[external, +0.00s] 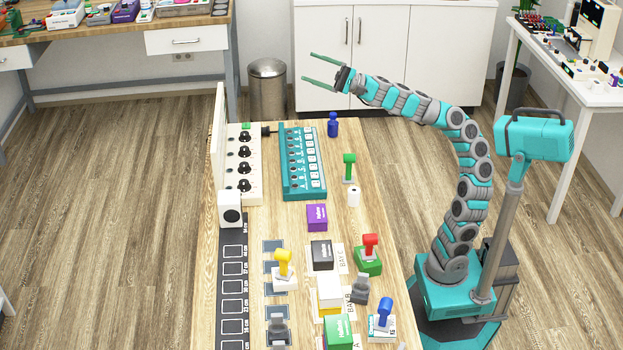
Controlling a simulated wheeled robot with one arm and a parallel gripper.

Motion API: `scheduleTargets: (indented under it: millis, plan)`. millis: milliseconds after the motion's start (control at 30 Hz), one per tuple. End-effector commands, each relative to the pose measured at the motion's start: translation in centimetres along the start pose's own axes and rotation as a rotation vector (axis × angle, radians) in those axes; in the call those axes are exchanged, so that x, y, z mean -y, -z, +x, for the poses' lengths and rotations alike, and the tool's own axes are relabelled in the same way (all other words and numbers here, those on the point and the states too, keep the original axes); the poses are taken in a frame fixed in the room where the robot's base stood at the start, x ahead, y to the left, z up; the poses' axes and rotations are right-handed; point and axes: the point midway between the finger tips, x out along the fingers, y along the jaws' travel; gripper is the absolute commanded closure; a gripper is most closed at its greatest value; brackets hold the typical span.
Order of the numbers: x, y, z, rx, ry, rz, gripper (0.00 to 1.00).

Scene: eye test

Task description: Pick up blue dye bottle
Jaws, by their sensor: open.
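The blue dye bottle (332,126) is a small dark blue bottle standing upright near the far right corner of the wooden table (378,190). It is just right of the teal panel with rows of buttons. My gripper (308,68) is open and empty, with two thin green fingers spread and pointing left. In the picture it shows above the bottle and apart from it. How high it is over the table is hard to tell.
Right of the teal panel (303,185) stand a green-topped stamp-like piece (349,167) and a small white bottle (354,197). A purple box (317,217) is nearer. A white knob panel (243,165) is on the left. Several boxes and colored-handled pieces crowd the near end.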

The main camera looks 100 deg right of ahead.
Motion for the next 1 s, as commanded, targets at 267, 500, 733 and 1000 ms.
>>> scheduleTargets:
  millis: [267,500,733,1000]
  plan:
    - [5.6,23.0,-2.5,-0.703,0.143,0.347,0.19]
    - [0.3,34.3,-11.5,-1.247,0.091,0.686,0.19]
    - [-7.5,34.9,-19.0,-1.64,-0.108,1.005,0.19]
    - [-11.6,31.6,-22.0,-1.805,-0.296,1.183,0.19]
